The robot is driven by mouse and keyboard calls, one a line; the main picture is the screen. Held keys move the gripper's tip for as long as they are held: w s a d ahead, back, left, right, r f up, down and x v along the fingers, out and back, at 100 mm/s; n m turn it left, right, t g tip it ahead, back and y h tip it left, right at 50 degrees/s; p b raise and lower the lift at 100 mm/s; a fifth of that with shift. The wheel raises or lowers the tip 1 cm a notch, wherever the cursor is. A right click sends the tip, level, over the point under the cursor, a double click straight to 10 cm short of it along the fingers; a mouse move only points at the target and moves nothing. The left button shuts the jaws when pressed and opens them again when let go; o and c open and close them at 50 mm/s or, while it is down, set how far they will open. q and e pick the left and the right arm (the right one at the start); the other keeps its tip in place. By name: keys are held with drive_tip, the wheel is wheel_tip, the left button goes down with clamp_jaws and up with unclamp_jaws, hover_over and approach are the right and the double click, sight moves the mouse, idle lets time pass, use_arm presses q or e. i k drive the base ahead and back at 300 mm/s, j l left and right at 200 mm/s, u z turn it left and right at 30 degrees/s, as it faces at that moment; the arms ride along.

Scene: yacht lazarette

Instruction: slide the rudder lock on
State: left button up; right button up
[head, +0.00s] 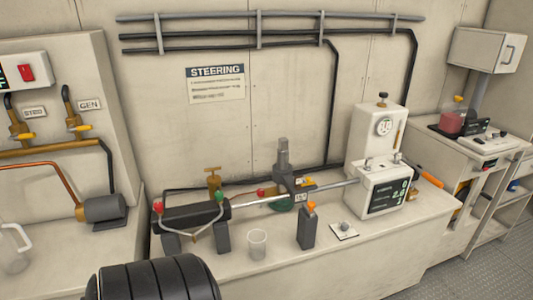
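A steering ram with a dark cylinder (193,214) lies on the bench, and its bright rod (325,189) runs right toward a white unit with a dark screen (387,196). No part is labelled as the rudder lock, so I cannot tell which it is. A dark upright block with an orange top (307,231) stands on the bench in front of the rod. A grey upright fitting (283,160) stands behind the rod, with a small tag and coloured knobs near it. Neither gripper shows in the head view.
A clear cup (257,244) and a small white plate with a knob (344,231) stand near the bench front. A motor (103,211) sits at left. A ribbed black shape (152,281) covers the lower left. Pipes (270,38) run along the wall. A shelf unit is at right.

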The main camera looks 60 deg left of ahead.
sight(309, 206)
drive_tip(key=u, duration=1.55)
drive_tip(key=i+l, duration=0.1)
drive_tip(key=l, duration=0.3)
drive_tip(key=i+l, duration=0.1)
drive_tip(key=l, duration=0.25)
drive_tip(key=i+l, duration=0.15)
drive_tip(key=l, duration=0.25)
drive_tip(key=i+l, duration=0.1)
drive_tip(key=l, duration=0.3)
